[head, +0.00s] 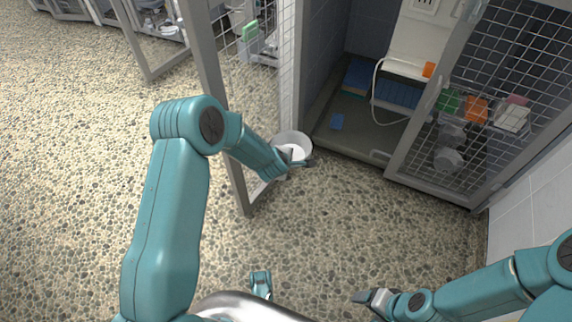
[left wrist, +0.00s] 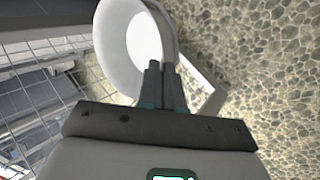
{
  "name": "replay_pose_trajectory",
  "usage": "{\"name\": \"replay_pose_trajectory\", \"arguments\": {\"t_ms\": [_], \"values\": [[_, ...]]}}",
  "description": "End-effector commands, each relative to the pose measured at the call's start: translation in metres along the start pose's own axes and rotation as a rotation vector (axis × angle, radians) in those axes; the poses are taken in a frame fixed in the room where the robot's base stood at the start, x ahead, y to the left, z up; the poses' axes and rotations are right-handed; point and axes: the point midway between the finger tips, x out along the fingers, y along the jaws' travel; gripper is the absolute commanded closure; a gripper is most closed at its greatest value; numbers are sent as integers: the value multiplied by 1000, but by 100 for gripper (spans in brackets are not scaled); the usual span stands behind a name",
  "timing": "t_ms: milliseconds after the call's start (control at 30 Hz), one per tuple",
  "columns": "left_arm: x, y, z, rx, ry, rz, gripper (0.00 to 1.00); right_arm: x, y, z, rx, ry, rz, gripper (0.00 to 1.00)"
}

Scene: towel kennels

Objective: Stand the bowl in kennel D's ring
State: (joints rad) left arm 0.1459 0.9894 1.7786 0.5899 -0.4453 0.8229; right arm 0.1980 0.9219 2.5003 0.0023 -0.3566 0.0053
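The white bowl (head: 293,146) is at the end of my left arm in the head view, in front of the open kennel doorway and beside the open mesh door. In the left wrist view the bowl (left wrist: 118,50) fills the upper middle, with its rim between the fingers. My left gripper (left wrist: 160,75) is shut on that rim. My right gripper (head: 375,300) is low at the right over the pebbled floor, apart from everything; its finger gap is too small to judge. I see no ring that I can identify and no letter marking kennel D.
The open mesh door (head: 222,90) stands left of the doorway. A mesh panel (head: 475,110) with coloured boxes closes the right side. The pebbled floor in front is clear.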

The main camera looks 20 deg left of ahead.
Motion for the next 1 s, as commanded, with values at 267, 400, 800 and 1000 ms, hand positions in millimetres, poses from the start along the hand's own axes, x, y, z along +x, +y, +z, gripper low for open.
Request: {"name": "replay_pose_trajectory", "arguments": {"t_ms": [267, 400, 800, 1000], "values": [[2, -1, 0, 0, 0, 0, 100, 1, 1, 0, 1, 1, 0, 28], [0, -1, 0, 0, 0, -1, 69, 0, 0, 0, 0, 1, 0, 28], [-20, 3, 0, 2, -1, -1, 69, -7, -3, 1, -3, -3, 0, 28], [-68, 3, 0, 1, -1, 0, 69, -20, -10, 5, -12, -12, -1, 28]]}}
